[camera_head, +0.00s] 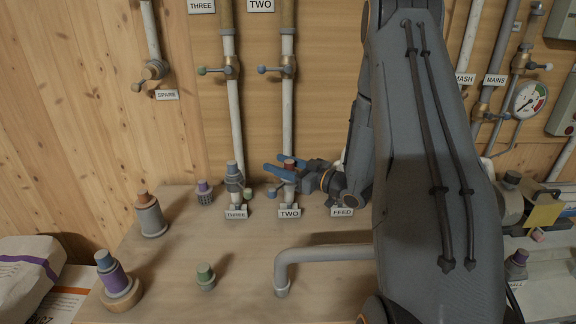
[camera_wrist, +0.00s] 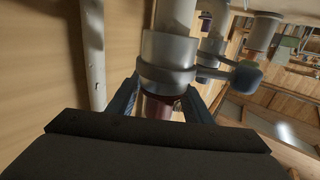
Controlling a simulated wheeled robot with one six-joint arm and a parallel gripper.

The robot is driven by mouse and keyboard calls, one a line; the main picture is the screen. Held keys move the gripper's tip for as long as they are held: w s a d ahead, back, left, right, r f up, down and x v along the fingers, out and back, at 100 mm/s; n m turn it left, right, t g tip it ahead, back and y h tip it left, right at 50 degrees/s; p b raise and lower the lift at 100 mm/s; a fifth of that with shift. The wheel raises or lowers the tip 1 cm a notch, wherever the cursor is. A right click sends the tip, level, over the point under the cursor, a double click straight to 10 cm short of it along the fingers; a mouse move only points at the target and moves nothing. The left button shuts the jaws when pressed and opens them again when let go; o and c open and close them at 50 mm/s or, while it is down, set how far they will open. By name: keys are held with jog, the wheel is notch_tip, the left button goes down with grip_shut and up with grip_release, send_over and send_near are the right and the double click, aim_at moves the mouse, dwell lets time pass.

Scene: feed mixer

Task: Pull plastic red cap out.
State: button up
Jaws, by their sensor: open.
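The red cap (camera_head: 290,163) sits on the fitting marked TWO, at the foot of the middle pipe on the wooden bench. My gripper (camera_head: 275,163) reaches in from the right, its blue fingers open around the cap. In the wrist view the dark red cap (camera_wrist: 158,107) lies between the two fingers, next to a grey collar (camera_wrist: 168,62) with a side lever. Small gaps seem to separate the fingers from the cap. My gripper hides part of the fitting in the head view.
A grey capped fitting (camera_head: 234,178) at THREE stands close to the left of my fingers. An orange-topped cylinder (camera_head: 150,215), a purple-topped plug (camera_head: 204,192), a green-topped plug (camera_head: 205,277) and a bent grey pipe (camera_head: 325,253) stand on the bench. The bench is clear between them.

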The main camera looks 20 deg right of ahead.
jog(key=shift+w+a, duration=0.1)
jog(key=shift+w, duration=0.05)
jog(key=shift+c, duration=0.5)
jog(key=c, duration=0.8)
jog(key=shift+c, duration=0.2)
jog(key=shift+r, duration=0.15)
jog(key=shift+r+p, duration=0.4)
jog(key=shift+r, duration=0.05)
jog(key=shift+r+p, duration=0.35)
jog(key=shift+r, duration=0.15)
jog(key=shift+r+p, duration=1.6)
jog(key=shift+r, duration=0.85)
